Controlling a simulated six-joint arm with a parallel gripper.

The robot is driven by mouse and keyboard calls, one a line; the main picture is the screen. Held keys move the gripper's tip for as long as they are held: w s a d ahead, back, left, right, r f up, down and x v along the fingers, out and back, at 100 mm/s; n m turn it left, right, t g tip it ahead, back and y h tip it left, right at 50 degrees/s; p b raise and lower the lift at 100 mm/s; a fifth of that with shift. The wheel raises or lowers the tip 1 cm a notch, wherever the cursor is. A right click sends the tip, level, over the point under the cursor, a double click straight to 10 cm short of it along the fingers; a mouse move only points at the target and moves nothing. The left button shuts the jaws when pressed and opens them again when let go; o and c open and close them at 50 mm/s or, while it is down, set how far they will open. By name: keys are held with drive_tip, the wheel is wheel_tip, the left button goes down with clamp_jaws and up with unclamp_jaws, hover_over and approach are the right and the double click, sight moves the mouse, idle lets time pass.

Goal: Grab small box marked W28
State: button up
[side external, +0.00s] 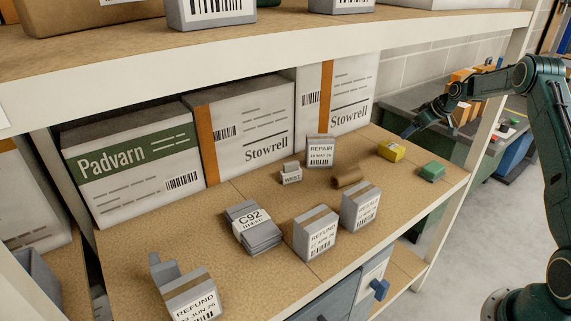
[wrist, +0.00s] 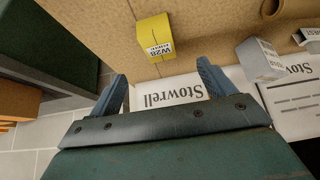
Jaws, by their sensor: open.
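The small yellow box marked W28 (wrist: 152,31) lies on the brown shelf board, beyond my fingertips and slightly left of the middle of the gap in the wrist view. In the side external view the yellow box (side external: 391,151) is near the shelf's right end, its label unreadable. My gripper (wrist: 162,72) is open with nothing between its two blue fingers. In the side external view my gripper (side external: 408,132) is just above and right of the yellow box, apart from it as far as I can tell.
A green box (side external: 432,172), a brown roll (side external: 348,178) and a grey REPAIR box (side external: 320,152) stand around it on the shelf. Large Stowrell cartons (side external: 345,92) line the back. A white post (side external: 481,140) stands at the shelf's right. The upper shelf (side external: 300,68) overhangs.

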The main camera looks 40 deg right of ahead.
sight(394, 147)
drive_tip(key=shift+d+x, duration=0.15)
drive_tip(key=shift+x, duration=2.05)
drive_tip(key=shift+d+x, duration=0.1)
drive_tip(key=shift+x, duration=2.1)
drive_tip(key=shift+w, duration=0.1)
drive_tip(key=shift+x, duration=2.5)
drive_tip(key=c, duration=1.1)
